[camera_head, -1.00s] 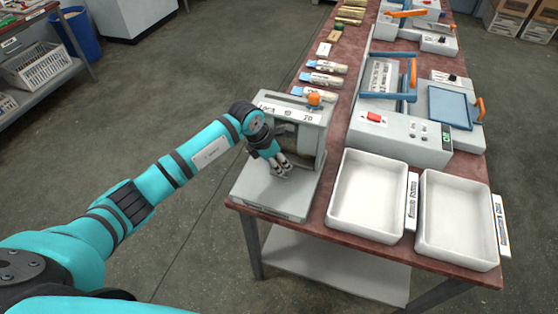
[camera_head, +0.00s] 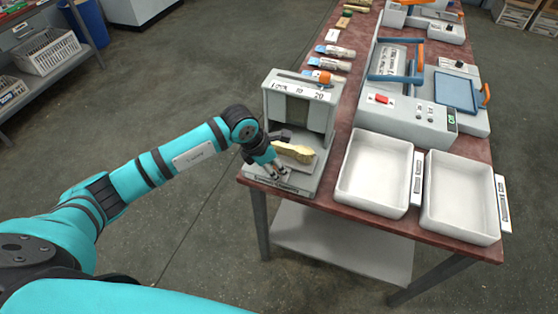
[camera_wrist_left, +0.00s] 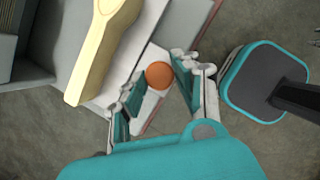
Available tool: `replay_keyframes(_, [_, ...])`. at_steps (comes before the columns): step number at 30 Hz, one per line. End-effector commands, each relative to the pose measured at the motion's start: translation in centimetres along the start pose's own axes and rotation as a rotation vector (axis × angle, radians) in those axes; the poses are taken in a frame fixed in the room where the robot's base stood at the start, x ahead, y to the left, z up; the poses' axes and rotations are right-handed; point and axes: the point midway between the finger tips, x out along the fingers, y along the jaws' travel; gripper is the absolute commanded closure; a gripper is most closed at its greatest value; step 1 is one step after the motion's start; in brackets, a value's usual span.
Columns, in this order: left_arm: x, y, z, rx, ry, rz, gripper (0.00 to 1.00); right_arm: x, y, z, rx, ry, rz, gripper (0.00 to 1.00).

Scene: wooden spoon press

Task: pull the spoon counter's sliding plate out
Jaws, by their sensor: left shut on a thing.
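The spoon counter (camera_head: 298,98) is a grey box-like machine at the table's near left corner, with an orange part on top. In front of its opening, wooden spoons (camera_head: 295,152) lie on or over the pale sliding plate; one pale wooden piece (camera_wrist_left: 100,50) shows large in the left wrist view. My left gripper (camera_head: 279,172) is low at the counter's front. In the left wrist view its fingers (camera_wrist_left: 160,82) are on both sides of a round orange knob (camera_wrist_left: 159,75), shut on it. The knob is hidden in the head view.
Two white trays, the nearer-left one (camera_head: 378,208) and the right one (camera_head: 462,235), stand right of the counter. A grey press with blue frames (camera_head: 410,115) stands behind them. Packets (camera_head: 336,51) lie behind the counter.

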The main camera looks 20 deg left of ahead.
Motion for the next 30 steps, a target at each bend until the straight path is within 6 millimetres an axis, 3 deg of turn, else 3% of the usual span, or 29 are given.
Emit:
replay_keyframes(3, [0.1, -0.5, -0.3, 0.000, 0.009, -0.011, 1.00, 0.0, 0.1, -0.2, 0.000, 0.002, 0.001, 0.60])
replay_keyframes(8, [0.1, -0.5, -0.3, 0.000, 0.010, -0.012, 1.00, 0.0, 0.4, -2.2, 0.000, 0.031, 0.005, 0.60])
replay_keyframes(9, [0.2, -0.6, -0.3, -0.001, 0.011, -0.013, 0.67, 0.0, 0.4, -2.7, 0.000, 0.039, 0.005, 0.60])
replay_keyframes(14, [0.2, -0.5, -0.3, -0.001, 0.009, -0.011, 0.47, 0.0, 0.5, -3.3, 0.000, 0.050, 0.006, 0.60])
replay_keyframes(23, [-0.2, -0.3, -0.1, 0.000, 0.005, -0.007, 0.47, 0.0, 0.5, -1.5, -0.001, 0.021, 0.006, 0.60])
replay_keyframes(30, [-3.8, -0.2, -0.1, 0.002, 0.003, -0.003, 0.47, 0.0, 0.4, -1.8, 0.000, 0.025, 0.005, 0.60])
